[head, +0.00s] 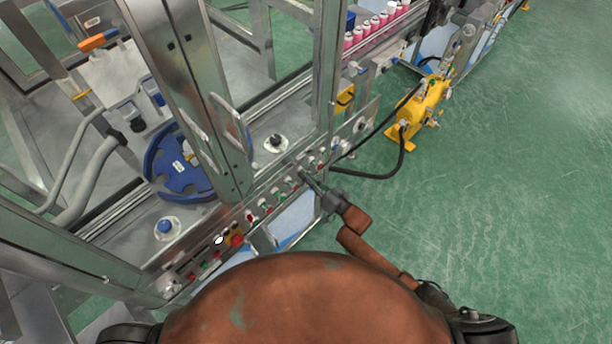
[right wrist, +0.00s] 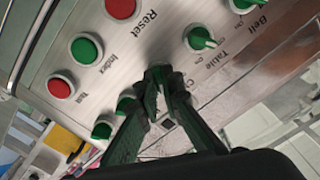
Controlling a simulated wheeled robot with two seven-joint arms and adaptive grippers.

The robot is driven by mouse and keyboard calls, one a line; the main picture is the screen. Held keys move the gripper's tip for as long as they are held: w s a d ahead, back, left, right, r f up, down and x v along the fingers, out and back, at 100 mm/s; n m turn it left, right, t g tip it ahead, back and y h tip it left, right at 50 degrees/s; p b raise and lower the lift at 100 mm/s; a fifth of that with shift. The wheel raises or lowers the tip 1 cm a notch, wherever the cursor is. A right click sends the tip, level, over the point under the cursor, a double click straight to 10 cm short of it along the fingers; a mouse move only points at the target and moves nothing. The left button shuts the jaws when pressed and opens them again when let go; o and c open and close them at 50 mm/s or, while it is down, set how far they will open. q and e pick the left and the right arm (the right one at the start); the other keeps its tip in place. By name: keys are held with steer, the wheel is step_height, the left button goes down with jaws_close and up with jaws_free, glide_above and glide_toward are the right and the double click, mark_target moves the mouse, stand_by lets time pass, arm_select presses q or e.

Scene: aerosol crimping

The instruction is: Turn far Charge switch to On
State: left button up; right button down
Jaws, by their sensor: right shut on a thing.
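The metal control panel (right wrist: 110,50) carries a row of green rotary switches. In the right wrist view, the Table switch (right wrist: 200,38) and Belt switch (right wrist: 243,4) show at upper right. More green knobs (right wrist: 101,128) show at lower left, partly behind my fingers. My right gripper (right wrist: 158,76) is shut at the panel on a switch in this row, just left of Table. That switch is almost wholly hidden between the fingertips, so its position and label cannot be read. In the head view the right gripper (head: 309,181) reaches the panel's right part. My left gripper is out of view.
Red and green push buttons labelled Reset, Index and Halt (right wrist: 60,86) sit beside the switches. A metal frame post (head: 190,90) and blue rotary table (head: 180,165) stand behind the panel. A yellow pump (head: 425,105) with black hoses stands on the green floor, which is clear at right.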

stand_by(0.3)
steer(key=c, duration=2.1)
jaws_free()
steer(key=v, duration=1.2)
